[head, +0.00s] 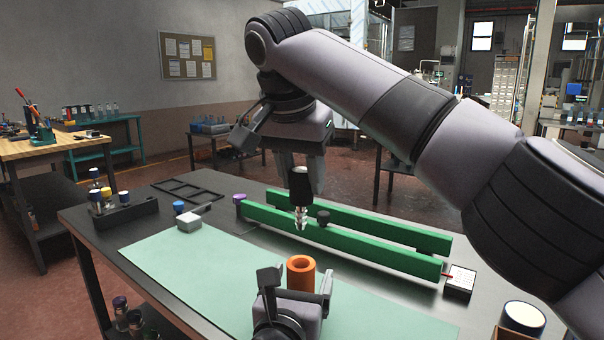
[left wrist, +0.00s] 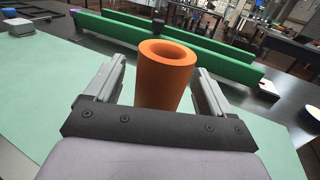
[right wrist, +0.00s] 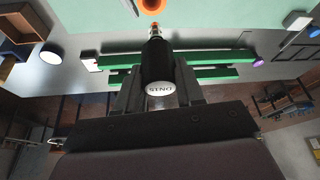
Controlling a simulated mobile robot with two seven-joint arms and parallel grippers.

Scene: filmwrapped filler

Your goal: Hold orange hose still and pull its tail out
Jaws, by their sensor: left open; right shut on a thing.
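The orange hose (head: 301,272) is a short, thick-walled orange tube standing upright on the pale green mat (head: 200,270). Its open top shows in the left wrist view (left wrist: 165,80). My left gripper (head: 296,285) is open, with one finger on each side of the hose and visible gaps. My right gripper (head: 301,172) is shut on a black tail piece (head: 300,183) with a ribbed silver end (head: 301,217) pointing down. That end is above the hose and looks clear of it. The right wrist view shows the tail piece's white lettered cap (right wrist: 160,89).
Two long green rails (head: 340,245) stand behind the hose, with a black knob (head: 323,217) between them. A white block (head: 189,222) and a vial rack (head: 125,212) are at left. A white-topped round container (head: 523,317) is at right. The mat's left part is clear.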

